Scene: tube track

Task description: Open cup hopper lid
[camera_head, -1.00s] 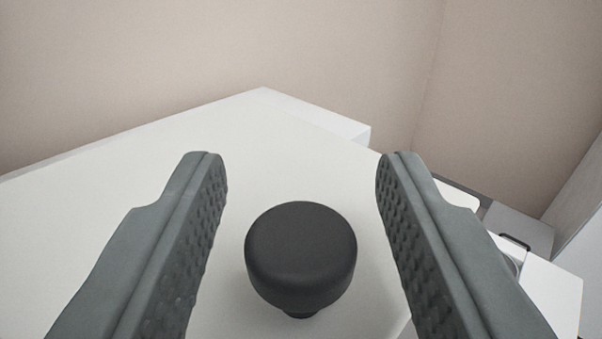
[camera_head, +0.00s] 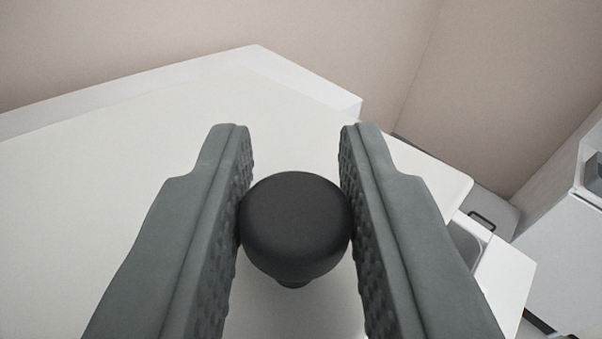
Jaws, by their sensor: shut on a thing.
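A round black knob (camera_head: 295,222) stands on a short stem on a white lid (camera_head: 90,200). My gripper (camera_head: 296,150) is shut on the knob, with one grey textured finger pressed against its left side and the other against its right side. The fingertips reach a little past the knob. The lid fills the left and middle of the view, and its back edge runs in front of a white raised border. My fingers hide parts of the lid.
A beige wall (camera_head: 300,40) rises behind the lid. At the right, beyond the lid's edge, are a grey surface with a dark handle (camera_head: 482,219) and a white cabinet (camera_head: 570,250). The space above the lid looks clear.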

